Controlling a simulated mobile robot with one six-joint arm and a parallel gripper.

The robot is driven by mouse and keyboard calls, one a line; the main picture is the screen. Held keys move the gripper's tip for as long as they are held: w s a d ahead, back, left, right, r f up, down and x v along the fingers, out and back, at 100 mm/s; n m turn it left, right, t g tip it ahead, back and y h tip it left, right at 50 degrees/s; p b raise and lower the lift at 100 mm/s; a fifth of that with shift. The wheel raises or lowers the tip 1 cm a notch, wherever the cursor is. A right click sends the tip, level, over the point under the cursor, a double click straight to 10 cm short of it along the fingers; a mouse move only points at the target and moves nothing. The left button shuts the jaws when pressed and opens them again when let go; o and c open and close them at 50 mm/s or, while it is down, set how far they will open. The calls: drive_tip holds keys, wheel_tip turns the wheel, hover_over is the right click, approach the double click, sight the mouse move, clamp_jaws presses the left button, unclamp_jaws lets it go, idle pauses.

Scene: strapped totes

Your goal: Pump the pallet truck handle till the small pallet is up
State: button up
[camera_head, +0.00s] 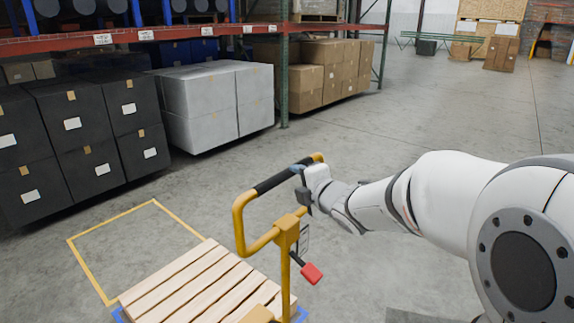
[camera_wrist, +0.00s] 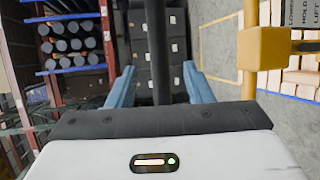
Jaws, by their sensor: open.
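The pallet truck handle is a yellow loop (camera_head: 240,222) on a yellow post (camera_head: 287,240), with a black grip bar (camera_head: 274,181) across its top. My gripper (camera_head: 298,169) is at the right part of this bar. In the wrist view the black bar (camera_wrist: 157,45) runs between the two blue fingers of my gripper (camera_wrist: 158,86), with a gap on each side. The fingers are open. The small wooden pallet (camera_head: 190,283) lies level behind the post; its height off the floor cannot be told. A red-ended lever (camera_head: 311,273) sticks out low on the post.
A yellow outline (camera_head: 84,264) marks the floor beyond the pallet. Black boxes (camera_head: 75,150) and wrapped grey boxes (camera_head: 215,103) stand by the rack (camera_head: 283,70) at the left and back. The concrete floor (camera_head: 440,125) at the right is clear.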

sight(287, 176)
drive_tip(key=p+x, duration=0.1)
drive_tip(key=x, duration=0.6)
drive_tip(key=shift+w+a, duration=0.15)
drive_tip(key=shift+a, duration=0.15)
drive_tip(key=shift+c, duration=0.6)
clamp_jaws()
